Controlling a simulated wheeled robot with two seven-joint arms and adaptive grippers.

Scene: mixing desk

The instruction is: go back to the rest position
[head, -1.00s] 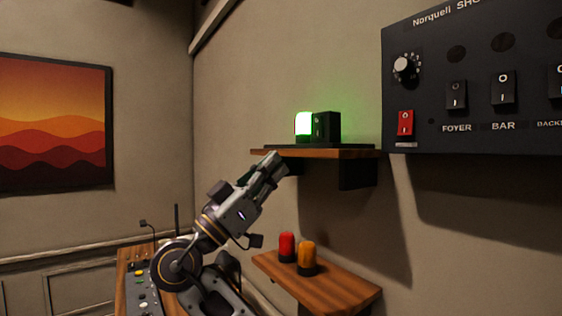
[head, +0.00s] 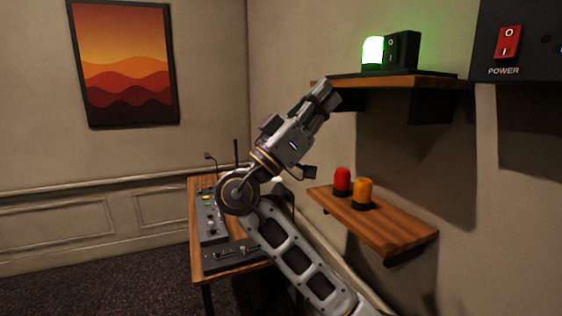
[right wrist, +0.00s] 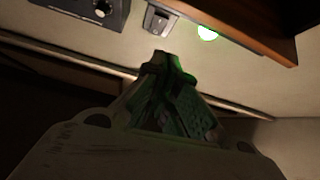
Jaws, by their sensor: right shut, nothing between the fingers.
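My right gripper (head: 325,97) is raised in front of the wall shelves, pointing up and to the right. It is shut and empty. Its closed fingers also show in the right wrist view (right wrist: 172,75), tinted green. In the head view its tip overlaps the left end of the upper shelf (head: 420,84); I cannot tell whether there is a gap. My left gripper is not in view.
The upper shelf holds a lit green lamp (head: 373,53) beside a black switch box (head: 403,51). The lower shelf (head: 395,228) holds a red lamp (head: 342,181) and an amber lamp (head: 363,193). A desk with mixing panels (head: 212,222) stands behind my arm. Open floor lies left.

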